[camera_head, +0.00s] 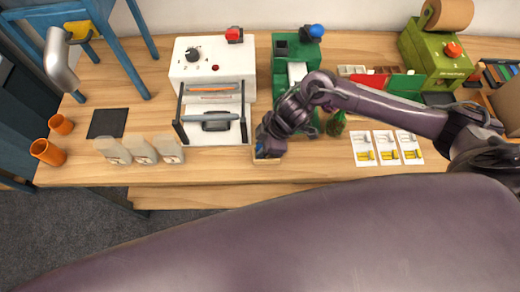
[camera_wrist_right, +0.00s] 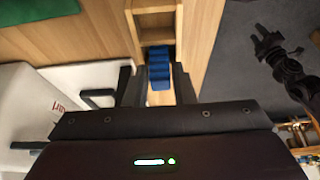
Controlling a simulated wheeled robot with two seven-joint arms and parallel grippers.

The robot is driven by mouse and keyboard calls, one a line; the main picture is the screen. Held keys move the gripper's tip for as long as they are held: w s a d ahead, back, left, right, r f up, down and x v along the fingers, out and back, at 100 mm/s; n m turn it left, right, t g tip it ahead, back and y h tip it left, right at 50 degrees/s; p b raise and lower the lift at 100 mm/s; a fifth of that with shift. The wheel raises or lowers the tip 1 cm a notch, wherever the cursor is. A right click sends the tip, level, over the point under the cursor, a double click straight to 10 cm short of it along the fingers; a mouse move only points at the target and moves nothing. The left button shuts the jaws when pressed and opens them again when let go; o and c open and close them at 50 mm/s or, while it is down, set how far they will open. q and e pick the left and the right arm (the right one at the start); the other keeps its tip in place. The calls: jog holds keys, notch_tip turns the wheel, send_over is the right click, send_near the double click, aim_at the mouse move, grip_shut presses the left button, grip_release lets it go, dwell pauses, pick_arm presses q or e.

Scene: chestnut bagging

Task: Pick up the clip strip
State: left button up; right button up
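The blue clip strip (camera_wrist_right: 158,68) shows in the right wrist view, in a narrow wooden tray (camera_wrist_right: 152,5) with compartments. My right gripper (camera_wrist_right: 155,88) is over the tray, with one dark finger on each side of the strip. Gaps show between the fingers and the strip, so the gripper looks open. In the head view my right gripper (camera_head: 268,148) points down at the table's front edge and mostly hides the tray and strip. My left gripper (camera_wrist_right: 268,42) appears to be the dark one over the floor in the right wrist view; its finger opening is unclear.
A white sealing machine (camera_head: 212,62) stands left of my right gripper, with several clear bags (camera_head: 142,150) and orange cups (camera_head: 47,152) further left. A green device (camera_head: 282,50) stands behind it. Printed cards (camera_head: 385,148) lie to the right; a green machine (camera_head: 432,55) stands at the back right.

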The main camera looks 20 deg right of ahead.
grip_shut()
jog(key=shift+r, duration=0.15)
